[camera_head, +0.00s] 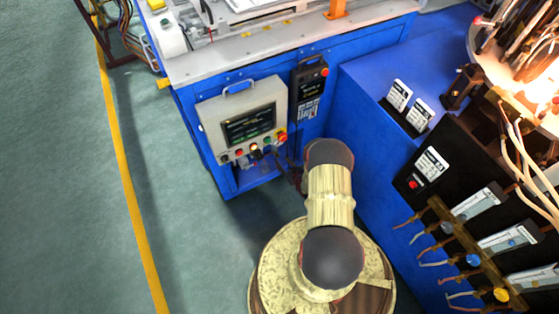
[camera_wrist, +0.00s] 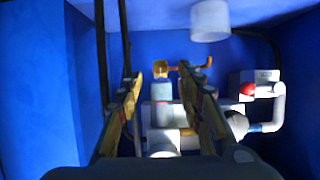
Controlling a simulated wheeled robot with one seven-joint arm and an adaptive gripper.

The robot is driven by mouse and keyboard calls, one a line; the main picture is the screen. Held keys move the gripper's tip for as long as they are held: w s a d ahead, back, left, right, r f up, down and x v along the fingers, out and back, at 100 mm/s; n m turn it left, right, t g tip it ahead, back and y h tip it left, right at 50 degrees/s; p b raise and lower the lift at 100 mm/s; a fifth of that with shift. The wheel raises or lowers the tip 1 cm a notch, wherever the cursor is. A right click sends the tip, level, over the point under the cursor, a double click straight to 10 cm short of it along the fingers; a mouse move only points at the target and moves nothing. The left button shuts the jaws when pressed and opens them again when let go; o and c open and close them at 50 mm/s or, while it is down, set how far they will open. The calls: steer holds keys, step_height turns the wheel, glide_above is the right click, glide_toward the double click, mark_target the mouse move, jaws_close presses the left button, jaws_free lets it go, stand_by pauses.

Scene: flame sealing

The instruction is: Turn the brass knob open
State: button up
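In the wrist view, a small brass-coloured knob or lever (camera_wrist: 198,67) sits on a grey valve body (camera_wrist: 161,92), ahead of my gripper (camera_wrist: 160,78). The two fingers are spread apart with nothing held between them. The valve body shows in the gap, and the right fingertip overlaps part of the brass piece in the picture. I cannot tell how far beyond the tips it is. In the head view my arm hides the area below it, and my gripper does not show.
Grey pipework with a red knob (camera_wrist: 247,90) stands at the right, and a white cylinder (camera_wrist: 210,20) hangs above. Blue walls (camera_wrist: 40,80) enclose the space. In the head view, a control box (camera_head: 245,122) and glowing burner (camera_head: 545,85) flank my arm; open floor (camera_head: 60,200) lies left.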

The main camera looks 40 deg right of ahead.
mark_target(278, 157)
steer(key=shift+b+x, duration=0.6)
steer(key=shift+x, duration=1.3)
steer(key=shift+f, duration=0.1)
steer(key=shift+c, duration=0.3)
jaws_close()
